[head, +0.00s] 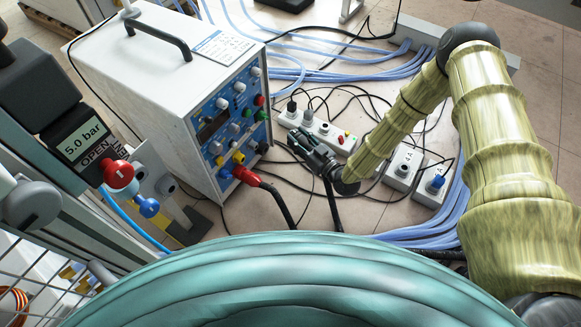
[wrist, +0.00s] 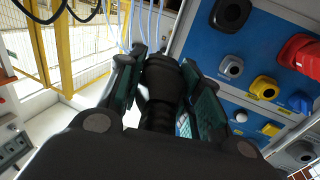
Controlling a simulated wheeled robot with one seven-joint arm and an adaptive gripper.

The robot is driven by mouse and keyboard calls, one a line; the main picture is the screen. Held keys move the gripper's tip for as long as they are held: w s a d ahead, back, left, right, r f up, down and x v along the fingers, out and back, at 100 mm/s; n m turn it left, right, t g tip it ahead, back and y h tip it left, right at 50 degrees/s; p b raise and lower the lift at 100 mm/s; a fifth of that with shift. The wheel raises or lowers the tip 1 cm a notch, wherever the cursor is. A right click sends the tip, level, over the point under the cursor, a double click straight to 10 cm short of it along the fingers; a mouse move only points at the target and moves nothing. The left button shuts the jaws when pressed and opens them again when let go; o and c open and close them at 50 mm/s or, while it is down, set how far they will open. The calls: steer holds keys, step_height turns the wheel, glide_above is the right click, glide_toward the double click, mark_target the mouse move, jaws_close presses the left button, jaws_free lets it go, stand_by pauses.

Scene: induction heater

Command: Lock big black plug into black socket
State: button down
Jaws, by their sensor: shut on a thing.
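My gripper (head: 303,143) is shut on the big black plug, in front of the heater's blue panel and to its right in the head view. In the wrist view the black plug (wrist: 160,82) sits between the two fingers of my gripper (wrist: 163,72). A thick black cable hangs below the gripper in the head view. A dark, grey-rimmed round socket (wrist: 231,66), perhaps the black socket, is on the blue panel in the wrist view. It is right of the plug and apart from it. A larger black round part (wrist: 230,14) is above it.
A red plug (head: 247,176) with a black cable sticks out of the heater's panel (head: 228,120). Yellow (wrist: 263,88) and blue (wrist: 300,103) sockets are nearby. White socket boxes (head: 403,167) and blue hoses lie on the floor behind and right of my gripper.

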steer(key=s+a+f+n+g+y+b, duration=0.2)
steer(key=s+a+f+n+g+y, duration=0.1)
steer(key=f, duration=0.5)
steer(key=shift+s+a+f+g+y, duration=0.3)
steer(key=shift+a+f, duration=0.1)
steer(key=shift+a, duration=0.1)
steer(key=shift+b+x, duration=0.75)
steer(key=shift+x, duration=1.9)
steer(key=shift+w+a, duration=0.45)
steer(key=shift+w, duration=0.05)
stand_by(0.4)
steer(key=shift+m, duration=0.7)
